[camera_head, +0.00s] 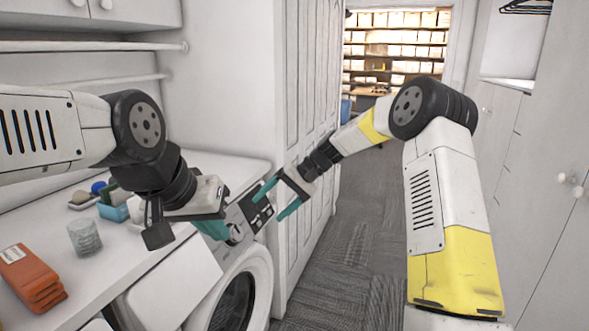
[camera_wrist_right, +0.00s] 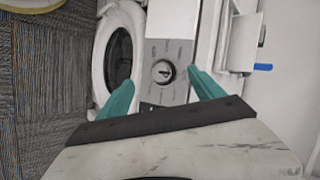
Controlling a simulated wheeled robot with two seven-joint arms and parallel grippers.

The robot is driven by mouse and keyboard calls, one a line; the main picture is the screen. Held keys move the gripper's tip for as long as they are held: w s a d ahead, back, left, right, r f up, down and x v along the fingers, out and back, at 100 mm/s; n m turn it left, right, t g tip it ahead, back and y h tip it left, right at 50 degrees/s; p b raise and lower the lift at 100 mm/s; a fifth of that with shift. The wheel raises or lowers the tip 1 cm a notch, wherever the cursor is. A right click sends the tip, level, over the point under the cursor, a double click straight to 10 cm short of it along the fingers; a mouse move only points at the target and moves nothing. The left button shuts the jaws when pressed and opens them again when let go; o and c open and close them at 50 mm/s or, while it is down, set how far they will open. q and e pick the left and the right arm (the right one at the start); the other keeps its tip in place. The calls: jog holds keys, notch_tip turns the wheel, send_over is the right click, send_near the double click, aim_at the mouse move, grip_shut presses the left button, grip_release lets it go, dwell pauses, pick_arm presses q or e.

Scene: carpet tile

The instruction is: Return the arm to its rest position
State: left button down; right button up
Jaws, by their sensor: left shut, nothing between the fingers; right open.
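My right arm reaches in from the right of the head view, bent at its elbow. Its gripper (camera_head: 277,200) is open and empty in front of the washing machine's control panel. In the right wrist view its teal fingers (camera_wrist_right: 163,92) stand wide apart, and nothing is between them. My left arm comes in from the left, over the counter. Its gripper (camera_head: 212,228) is shut and empty, with teal fingers near the washing machine's top front edge. My left forearm hides part of the counter.
The washing machine (camera_head: 264,272) has a round door, also in the right wrist view (camera_wrist_right: 103,55). The white counter (camera_head: 125,250) bears a glass (camera_head: 85,238), a blue container (camera_head: 113,212) and orange-brown items (camera_head: 30,277). Cabinets (camera_head: 535,170) line the right. Carpeted floor (camera_head: 360,225) lies clear between.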

jog(key=s+d+r+t+h, duration=0.4)
jog(key=s+d+r, duration=0.85)
jog(key=s, duration=0.25)
jog(key=s+d+t+h, duration=0.1)
jog(key=s+d, duration=0.4)
jog(key=s, duration=0.3)
jog(key=s+d+m+t+h, duration=0.1)
jog(key=s+d, duration=0.3)
jog(key=s, duration=0.4)
jog(key=shift+d+r+t+h, duration=0.25)
jog(key=shift+d+t+h, duration=0.15)
jog(key=shift+t, duration=0.4)
jog(key=shift+s, duration=0.1)
